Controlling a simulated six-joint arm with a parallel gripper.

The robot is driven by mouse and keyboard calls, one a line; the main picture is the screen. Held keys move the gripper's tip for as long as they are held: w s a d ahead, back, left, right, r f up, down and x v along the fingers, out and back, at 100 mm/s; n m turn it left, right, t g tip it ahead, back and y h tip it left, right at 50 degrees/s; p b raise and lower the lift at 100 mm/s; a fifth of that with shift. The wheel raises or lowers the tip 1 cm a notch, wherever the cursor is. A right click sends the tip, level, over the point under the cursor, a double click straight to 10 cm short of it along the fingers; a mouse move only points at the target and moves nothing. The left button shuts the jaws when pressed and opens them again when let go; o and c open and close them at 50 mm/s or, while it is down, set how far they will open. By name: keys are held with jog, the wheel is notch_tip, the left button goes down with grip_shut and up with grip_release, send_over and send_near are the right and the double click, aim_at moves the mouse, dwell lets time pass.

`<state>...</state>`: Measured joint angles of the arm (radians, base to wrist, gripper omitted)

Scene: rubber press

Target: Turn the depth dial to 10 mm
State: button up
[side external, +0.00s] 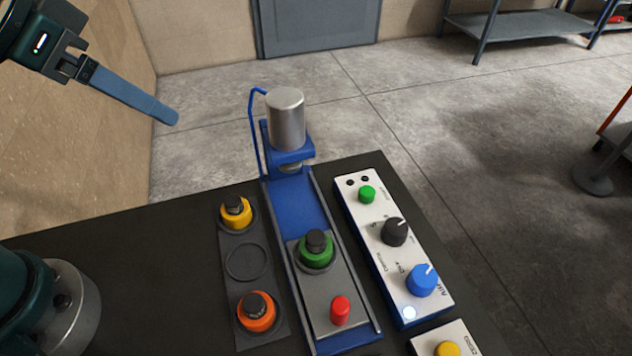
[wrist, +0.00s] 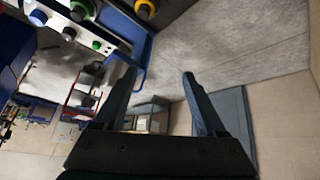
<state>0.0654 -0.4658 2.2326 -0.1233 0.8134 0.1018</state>
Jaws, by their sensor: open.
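The control panel (side external: 357,217) is a white-topped blue box on the right of the table. It carries a black dial (side external: 394,232) with a white pointer mark and a blue dial (side external: 422,280) with a white pointer mark. The black dial seems to be the depth dial, but the lettering is too small to read surely. My gripper (side external: 168,117) is high at the upper left in the side view, far from the dials. In the wrist view its two fingers (wrist: 159,77) stand apart with nothing between them.
The blue press (side external: 296,203) with its metal cylinder (side external: 286,118) stands between my gripper and the panel. Its slide holds a green part (side external: 314,253) and a red knob (side external: 340,309). A rack (side external: 241,335) holds yellow and orange parts. A green button (side external: 367,194) is on the panel.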

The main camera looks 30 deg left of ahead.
jog(key=w+d+m+h, duration=0.1)
jog(key=w+d, duration=0.2)
jog(key=w, duration=0.1)
jog(key=w+d+m+h, duration=0.1)
jog(key=w+d+m, duration=0.1)
jog(key=w+d, duration=0.1)
jog(key=w+d+r+m, duration=0.1)
jog(key=w+d+m, duration=0.1)
jog(key=w+d, duration=0.2)
jog(key=shift+w+d+g+h, duration=0.35)
jog(key=shift+d+g+h, duration=0.05)
jog(key=shift+d, duration=0.05)
jog(key=d+f+m+g, duration=0.2)
jog(key=d+f+m, duration=0.3)
jog(key=d, duration=0.2)
jog(key=m+g, duration=0.2)
jog(key=m, duration=0.4)
send_near(396, 227)
jog(key=f, duration=0.1)
jog(key=w, duration=0.1)
jog(key=f, duration=0.1)
jog(key=shift+w+d+f, duration=0.2)
jog(key=shift+d+f, duration=0.1)
jog(key=shift+d, duration=0.05)
jog(key=shift+s+d+f+g, duration=0.2)
jog(key=shift+d+f+g, duration=0.15)
jog(key=shift+f, duration=0.15)
jog(key=shift+x, duration=2.4)
grip_shut()
